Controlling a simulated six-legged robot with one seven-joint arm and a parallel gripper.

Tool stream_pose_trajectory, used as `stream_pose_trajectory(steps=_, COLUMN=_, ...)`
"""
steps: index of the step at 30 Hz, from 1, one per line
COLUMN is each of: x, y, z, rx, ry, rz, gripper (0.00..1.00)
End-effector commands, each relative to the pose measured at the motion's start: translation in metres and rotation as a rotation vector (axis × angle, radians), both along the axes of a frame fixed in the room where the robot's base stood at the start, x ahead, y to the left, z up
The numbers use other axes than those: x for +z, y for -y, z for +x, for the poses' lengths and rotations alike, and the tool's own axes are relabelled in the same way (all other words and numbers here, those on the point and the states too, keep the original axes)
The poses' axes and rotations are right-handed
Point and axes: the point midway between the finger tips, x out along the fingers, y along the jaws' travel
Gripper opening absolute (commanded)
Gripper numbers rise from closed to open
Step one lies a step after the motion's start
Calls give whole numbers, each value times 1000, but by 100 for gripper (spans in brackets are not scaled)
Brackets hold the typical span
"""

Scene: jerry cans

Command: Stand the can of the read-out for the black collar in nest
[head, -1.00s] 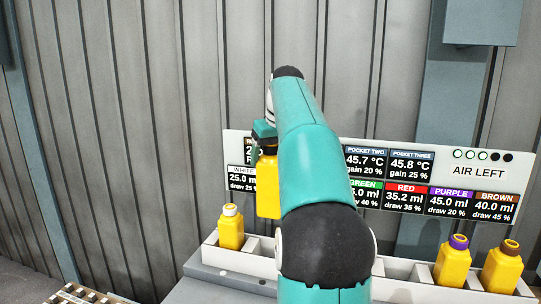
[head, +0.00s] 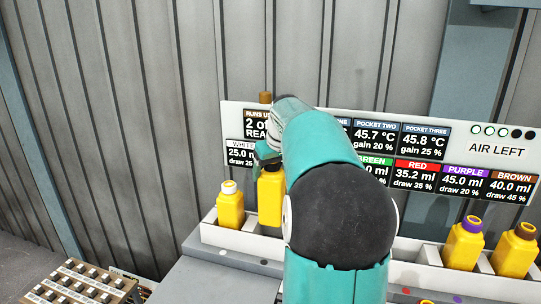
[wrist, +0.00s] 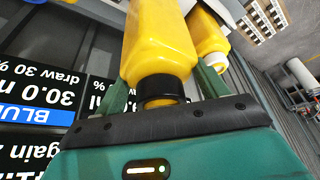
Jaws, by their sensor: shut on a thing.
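My gripper (head: 266,158) is shut on a yellow can with a black collar (head: 271,197). In the wrist view the fingers grip this can (wrist: 160,45) at its black collar (wrist: 162,92). The can hangs upright at the white rack (head: 232,238), just right of the white-collared can (head: 230,209). Its base is at the height of a rack compartment; I cannot tell whether it rests on the floor. My arm hides the middle of the rack and part of the read-out board (head: 478,150).
Purple-collared (head: 463,243) and brown-collared (head: 515,250) cans stand at the rack's right end. The white-collared can (wrist: 207,38) is close beside the held can in the wrist view.

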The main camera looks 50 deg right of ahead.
Motion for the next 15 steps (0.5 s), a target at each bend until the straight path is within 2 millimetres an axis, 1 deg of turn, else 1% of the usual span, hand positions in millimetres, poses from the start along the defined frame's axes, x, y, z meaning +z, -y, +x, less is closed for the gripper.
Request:
stream_pose_trajectory(steps=5, x=-22, y=-1, z=0, rx=1, ry=-1, rz=2, gripper=38)
stream_pose_trajectory(steps=12, x=-64, y=-1, z=2, rx=2, ry=-1, rz=3, gripper=38)
stream_pose_trajectory(steps=15, x=-76, y=0, z=3, rx=2, ry=-1, rz=2, gripper=38)
